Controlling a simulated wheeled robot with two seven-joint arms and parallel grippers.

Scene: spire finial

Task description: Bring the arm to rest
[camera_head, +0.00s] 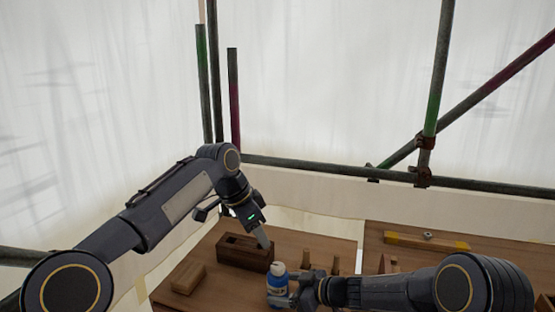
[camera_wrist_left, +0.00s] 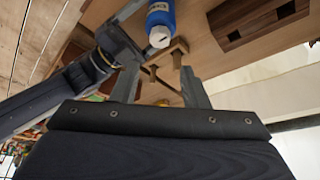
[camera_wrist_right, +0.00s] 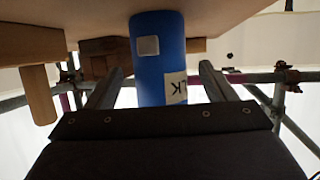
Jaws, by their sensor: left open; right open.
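My left gripper (camera_head: 264,238) is open and empty, raised over the wooden bench beside a slotted wooden block (camera_head: 236,252). In the left wrist view its two fingers (camera_wrist_left: 160,86) stand apart with nothing between them. A blue bottle (camera_head: 277,270) with a white label stands on the bench. My right gripper (camera_head: 300,290) is low, just right of the bottle. In the right wrist view the bottle (camera_wrist_right: 158,60) appears between the spread, open fingers. I see gaps on both sides of it there. The slotted block also shows in the left wrist view (camera_wrist_left: 258,22).
A smaller wooden block (camera_head: 188,278) lies at the bench's left. Short wooden pegs (camera_head: 335,265) stand right of the bottle. A yellow-ended wooden bar (camera_head: 426,241) lies on the right-hand board. Scaffold tubes (camera_head: 340,172) and white sheeting stand behind. The air above the bench is clear.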

